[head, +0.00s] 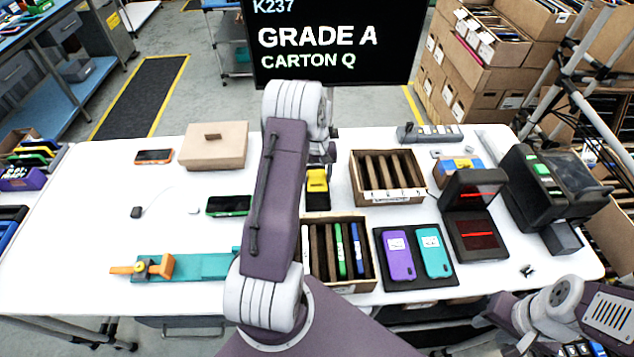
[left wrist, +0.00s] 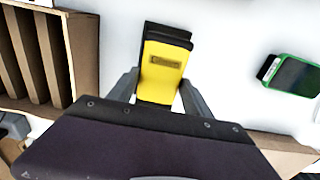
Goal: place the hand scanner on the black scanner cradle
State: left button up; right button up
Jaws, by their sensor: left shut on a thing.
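The yellow hand scanner (head: 317,181) is near the middle of the table in the head view, just beyond my left arm. It also shows in the left wrist view (left wrist: 163,68). My left gripper (left wrist: 160,88) is shut on it, with one grey finger on each side. A black piece, seemingly the scanner cradle (head: 317,201), shows at the scanner's near end; it also shows in the left wrist view (left wrist: 167,32). The scanner overlaps it there; I cannot tell whether they touch. My left arm hides part of this area. My right arm is at the lower right, its gripper not visible.
Slotted cartons (head: 386,178) and (head: 337,250) stand close to the right and in front. A green-edged phone (head: 229,206) lies left. A black tray (head: 415,281) holds purple and teal phones. The table's left part is mostly free.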

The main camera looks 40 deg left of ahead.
aim_at(317, 177)
pick_arm(q)
notch_tip(317, 177, down, 4)
jog(key=shift+d+r+p, duration=0.1)
jog(key=shift+r+p, duration=0.15)
jog(key=shift+p, duration=0.2)
jog(key=shift+f, duration=0.3)
jog(key=o, duration=1.2)
